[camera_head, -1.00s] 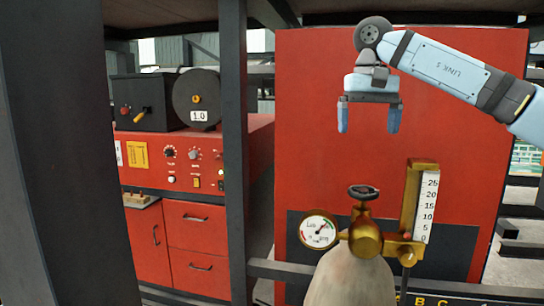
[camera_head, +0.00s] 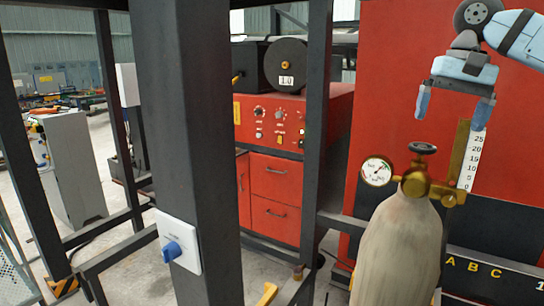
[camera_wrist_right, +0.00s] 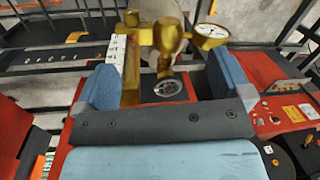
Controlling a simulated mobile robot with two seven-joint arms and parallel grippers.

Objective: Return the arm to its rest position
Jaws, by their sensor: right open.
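My right gripper (camera_head: 454,104) is at the upper right of the head view, fingers pointing down, open and empty. It hangs in front of a red panel (camera_head: 400,85), above and to the right of the gas cylinder's valve (camera_head: 423,148). In the right wrist view its two blue fingers (camera_wrist_right: 160,82) are wide apart, with the brass regulator (camera_wrist_right: 168,40) seen beyond and between them. Nothing is between the fingertips. Most of the right arm is cut off by the picture edge. My left gripper is not in view.
A pale gas cylinder (camera_head: 398,250) with a gauge (camera_head: 376,171) and flow scale (camera_head: 471,160) stands below the gripper. Dark posts (camera_head: 185,120) and rails frame the near left. A blue rotary switch (camera_head: 172,250) is on one post. A red welding machine (camera_head: 270,120) stands behind.

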